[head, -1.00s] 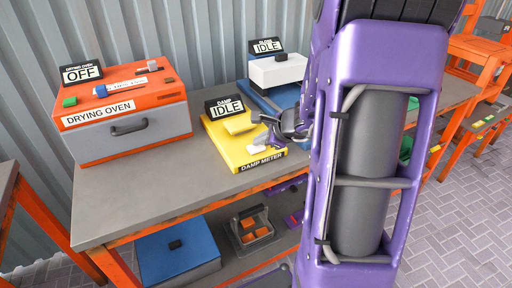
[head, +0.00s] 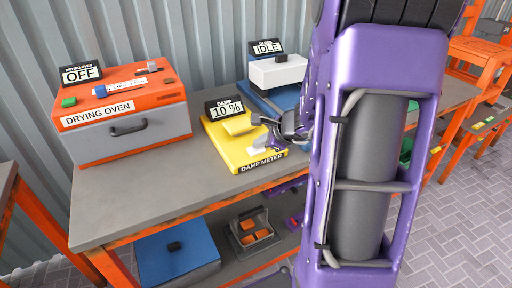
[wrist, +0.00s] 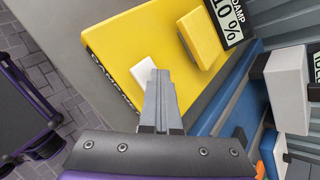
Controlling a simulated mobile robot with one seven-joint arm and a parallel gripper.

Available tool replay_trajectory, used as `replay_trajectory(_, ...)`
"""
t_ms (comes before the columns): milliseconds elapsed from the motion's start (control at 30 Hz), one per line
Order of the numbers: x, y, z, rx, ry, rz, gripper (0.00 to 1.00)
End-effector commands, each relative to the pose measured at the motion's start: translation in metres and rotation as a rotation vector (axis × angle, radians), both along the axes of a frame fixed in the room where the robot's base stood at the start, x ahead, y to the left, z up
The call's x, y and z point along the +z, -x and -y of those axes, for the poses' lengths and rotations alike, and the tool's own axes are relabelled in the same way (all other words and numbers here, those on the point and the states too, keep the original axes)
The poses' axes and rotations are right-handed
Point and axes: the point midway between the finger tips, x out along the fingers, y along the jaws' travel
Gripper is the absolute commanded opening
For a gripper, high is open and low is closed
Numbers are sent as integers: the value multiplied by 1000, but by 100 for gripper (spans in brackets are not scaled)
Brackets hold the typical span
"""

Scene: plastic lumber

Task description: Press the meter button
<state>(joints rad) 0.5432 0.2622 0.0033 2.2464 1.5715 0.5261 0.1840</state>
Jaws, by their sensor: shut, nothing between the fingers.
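The yellow damp meter (head: 222,150) lies on the bench, and its display (head: 226,109) reads 10 %. In the wrist view, the meter (wrist: 118,45) carries a white button (wrist: 141,73) and a raised yellow block (wrist: 203,38). My gripper (wrist: 160,76) is shut and empty, with its fingertips over the meter beside the button and partly overlapping it in view. I cannot tell whether they touch it. In the head view, my gripper (head: 268,126) is above the meter's right side, between the yellow block (head: 238,125) and the meter's right edge.
An orange drying oven (head: 125,112) reading OFF stands left on the bench (head: 130,205). A blue device with a white head (head: 277,70) reads IDLE behind the meter. A blue box (head: 177,255) and a tray (head: 252,232) of orange pieces sit on the lower shelf.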

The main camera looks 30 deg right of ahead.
Motion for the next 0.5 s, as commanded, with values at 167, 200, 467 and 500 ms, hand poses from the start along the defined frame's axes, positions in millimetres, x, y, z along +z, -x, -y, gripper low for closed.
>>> replay_trajectory(167, 10, 0, 0, -1, 0, -1, 0)
replay_trajectory(200, 12, 0, 0, -1, 1, -1, 0)
replay_trajectory(467, 18, 0, 0, 0, 0, 0, 0)
replay_trajectory(500, 17, 0, 0, 0, 0, 0, 0)
